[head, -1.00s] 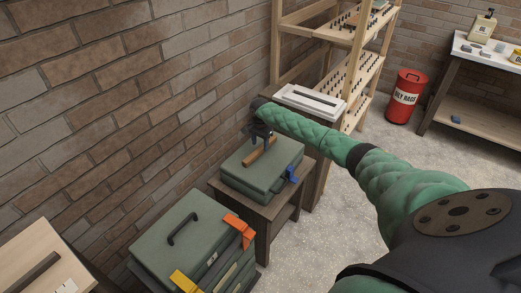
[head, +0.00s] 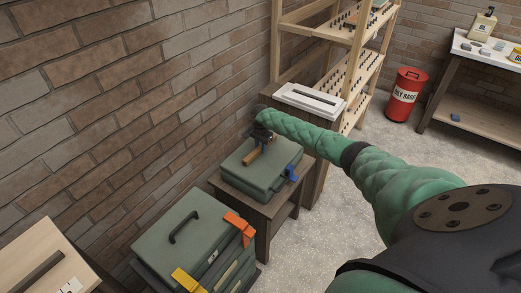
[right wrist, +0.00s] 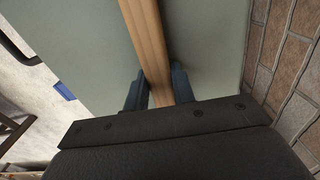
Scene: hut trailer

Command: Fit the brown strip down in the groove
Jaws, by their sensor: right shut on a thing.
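My right gripper (head: 265,138) is shut on the brown strip (head: 252,157), above the lid of the green case on the small dark table. In the right wrist view the light-brown strip (right wrist: 149,45) runs between the two dark fingers (right wrist: 158,85), with its far end out of the picture. In the head view the gripper and arm hide part of the strip. A white block (head: 309,101) with a long dark groove in its top lies behind and right of the gripper, beside the wooden rack. My left gripper is not in view.
A larger green case (head: 200,232) with orange and yellow latches stands nearer. The brick wall is close on the left; a wooden rack (head: 352,65) stands behind.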

